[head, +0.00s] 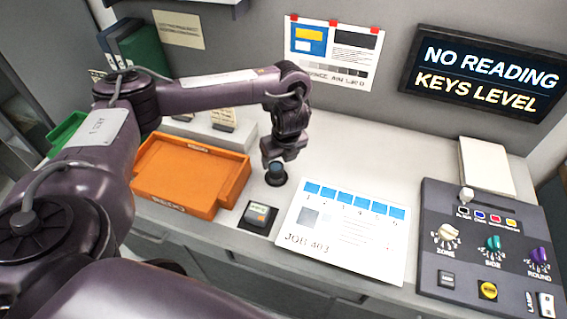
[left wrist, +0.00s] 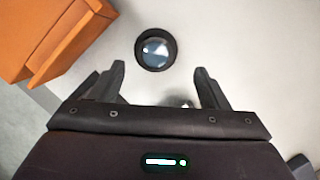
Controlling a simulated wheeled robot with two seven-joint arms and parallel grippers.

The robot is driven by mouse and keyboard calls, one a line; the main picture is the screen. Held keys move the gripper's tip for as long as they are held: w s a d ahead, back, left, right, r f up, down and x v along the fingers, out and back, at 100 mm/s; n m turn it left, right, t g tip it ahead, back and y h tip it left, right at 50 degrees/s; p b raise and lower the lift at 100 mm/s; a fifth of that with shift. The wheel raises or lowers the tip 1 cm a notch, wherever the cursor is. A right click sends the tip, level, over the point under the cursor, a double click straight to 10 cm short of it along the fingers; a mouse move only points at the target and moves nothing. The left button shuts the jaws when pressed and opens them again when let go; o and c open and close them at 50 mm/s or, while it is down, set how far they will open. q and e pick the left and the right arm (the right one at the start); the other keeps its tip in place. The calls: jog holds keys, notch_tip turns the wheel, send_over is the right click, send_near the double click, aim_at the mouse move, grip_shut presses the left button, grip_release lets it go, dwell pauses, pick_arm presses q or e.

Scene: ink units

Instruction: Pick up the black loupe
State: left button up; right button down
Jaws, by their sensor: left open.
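The black loupe (head: 275,175) stands on the pale worktop, between the orange tray and the printed sheet. It is a short round black piece with a bluish lens on top. In the left wrist view the loupe (left wrist: 156,49) lies beyond the fingertips, roughly centred between them. My left gripper (head: 284,158) is above the loupe in the head view, pointing down. In the left wrist view the left gripper (left wrist: 160,80) has its two fingers spread with nothing between them. My right gripper is not in view.
The orange tray (head: 150,204) stands close to the left of the loupe. A small device on a black pad (head: 257,217) lies in front of it. The printed sheet (head: 345,259) and a dark control panel (head: 457,269) lie to the right. The wall (head: 265,50) rises behind.

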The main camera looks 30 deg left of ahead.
aim_at(276, 167)
pick_arm(q)
jog(key=f, duration=0.1)
jog(key=b, duration=0.1)
jog(key=s+f, duration=0.1)
jog(key=shift+a+f, duration=0.35)
jog(key=b+x, duration=0.1)
jog(key=x, duration=0.2)
jog(key=shift+w+r+b, duration=0.1)
jog(key=shift+w+b, duration=0.25)
jog(key=shift+b, duration=0.05)
jog(key=shift+w+a+f+b, duration=0.1)
jog(key=shift+f+b, duration=0.15)
jog(key=shift+f, duration=0.1)
jog(key=shift+w+a+f+b, duration=0.1)
jog(key=shift+w+f+b, duration=0.1)
jog(key=shift+f, duration=0.1)
jog(key=shift+s, duration=0.1)
jog(key=shift+r, duration=0.15)
jog(key=c, duration=0.8)
jog(key=shift+c, duration=1.3)
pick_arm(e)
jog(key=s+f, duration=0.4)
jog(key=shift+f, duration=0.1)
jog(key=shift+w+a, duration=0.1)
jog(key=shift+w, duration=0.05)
